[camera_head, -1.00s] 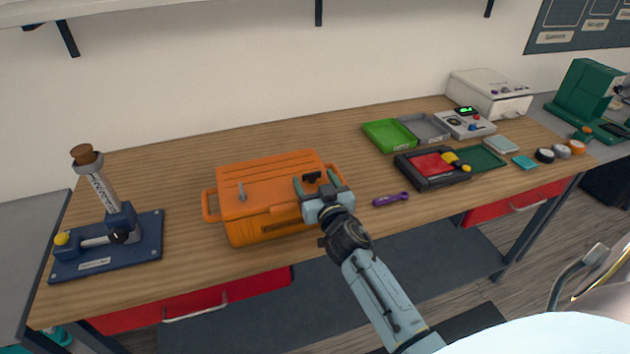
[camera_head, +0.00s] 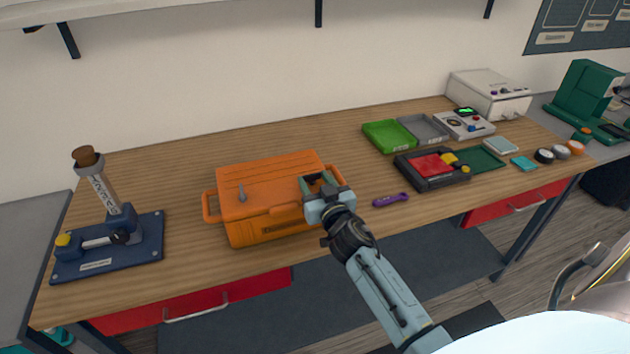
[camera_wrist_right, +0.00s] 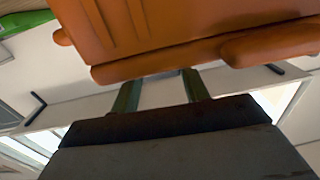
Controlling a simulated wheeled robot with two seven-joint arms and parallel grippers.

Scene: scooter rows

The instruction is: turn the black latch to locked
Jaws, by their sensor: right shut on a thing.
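In the right wrist view the gripper's green fingers (camera_wrist_right: 161,88) reach past the edge of the orange case (camera_wrist_right: 150,35), and the latch does not show clearly. My left gripper is not in view.
A purple tool (camera_head: 390,200) lies right of the case. Farther right are a black box with a red inside (camera_head: 408,176), a green tray (camera_head: 390,135) and a grey tray (camera_head: 437,126). A blue stand (camera_head: 140,252) is at the left. The bench behind the case is clear.

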